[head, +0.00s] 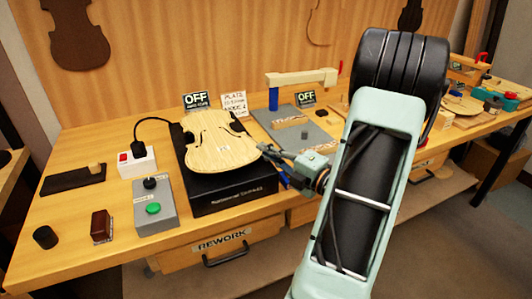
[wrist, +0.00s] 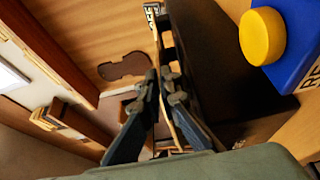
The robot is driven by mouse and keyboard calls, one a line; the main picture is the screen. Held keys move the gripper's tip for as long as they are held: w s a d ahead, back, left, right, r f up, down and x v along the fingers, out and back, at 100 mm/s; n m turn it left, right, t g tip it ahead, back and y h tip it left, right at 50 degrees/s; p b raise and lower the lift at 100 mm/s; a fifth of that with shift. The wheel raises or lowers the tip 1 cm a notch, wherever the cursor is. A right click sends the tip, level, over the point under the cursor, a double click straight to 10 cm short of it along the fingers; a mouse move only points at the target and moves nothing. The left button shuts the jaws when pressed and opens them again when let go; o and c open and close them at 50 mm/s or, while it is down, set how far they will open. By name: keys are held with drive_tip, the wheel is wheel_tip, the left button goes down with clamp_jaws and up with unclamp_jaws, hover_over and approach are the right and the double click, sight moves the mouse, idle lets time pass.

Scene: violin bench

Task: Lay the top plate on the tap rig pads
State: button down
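The top plate (head: 215,145) is a pale violin-shaped piece with two dark sound holes. It lies roughly level over a low black box (head: 232,190); I cannot tell whether it touches the box. My gripper (head: 268,151) is at the plate's right end. In the wrist view my gripper (wrist: 162,76) has a finger on each side of the plate's thin edge (wrist: 167,112), closed on it. The box's dark side also shows there (wrist: 207,60). Any pads are hidden under the plate. No readable label marks the tap rig.
A grey control box (head: 154,205) with a green button and a white switch box (head: 136,162) stand left of the black box. A blue box with a yellow button (wrist: 262,37) is close to my gripper.

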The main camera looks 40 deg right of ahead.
drive_tip(key=c, duration=2.4)
unclamp_jaws()
drive_tip(key=shift+f, duration=0.1)
drive_tip(key=shift+r, duration=0.2)
drive_tip(key=s, duration=0.4)
drive_tip(key=s+d+p, duration=0.1)
drive_tip(key=s, duration=0.3)
drive_tip(key=s+d, duration=0.1)
drive_tip(key=s, duration=0.3)
drive_tip(key=shift+f, duration=0.1)
